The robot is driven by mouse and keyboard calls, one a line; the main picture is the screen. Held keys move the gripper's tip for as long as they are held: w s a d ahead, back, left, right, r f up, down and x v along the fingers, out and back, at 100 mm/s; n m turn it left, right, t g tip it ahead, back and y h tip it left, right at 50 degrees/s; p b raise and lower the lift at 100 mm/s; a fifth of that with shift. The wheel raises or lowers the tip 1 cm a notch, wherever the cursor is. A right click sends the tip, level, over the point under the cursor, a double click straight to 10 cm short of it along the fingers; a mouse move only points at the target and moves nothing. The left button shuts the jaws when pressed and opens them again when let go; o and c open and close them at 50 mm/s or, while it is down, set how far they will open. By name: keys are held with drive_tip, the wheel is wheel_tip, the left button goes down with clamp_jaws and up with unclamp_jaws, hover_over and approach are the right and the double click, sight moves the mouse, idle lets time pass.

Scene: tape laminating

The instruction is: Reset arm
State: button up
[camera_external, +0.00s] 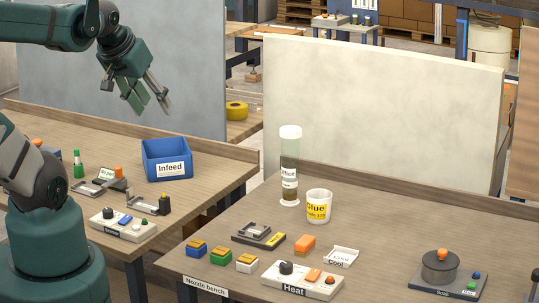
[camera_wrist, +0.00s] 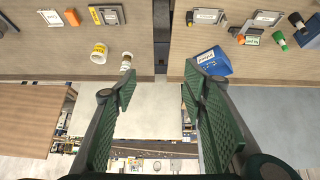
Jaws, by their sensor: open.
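My gripper (camera_external: 151,98) hangs in the air at the upper left of the external view, above the left bench and well clear of everything on it. In the wrist view its two green-padded fingers (camera_wrist: 160,95) stand wide apart.
The nozzle bench holds a tall clear cylinder (camera_external: 289,165), a glue cup (camera_external: 318,207), a Heat panel (camera_external: 301,282) and a Soak pot (camera_external: 440,268). The left bench holds a control panel (camera_external: 122,225) and a green bottle (camera_external: 78,165). Upright panels (camera_external: 380,110) stand behind both benches.

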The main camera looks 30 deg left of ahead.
wheel_tip(320, 180, down, 8)
drive_tip(key=b, duration=0.7)
drive_tip(key=shift+f+b, duration=0.2)
drive_tip(key=shift+b, duration=0.2)
idle(0.5)
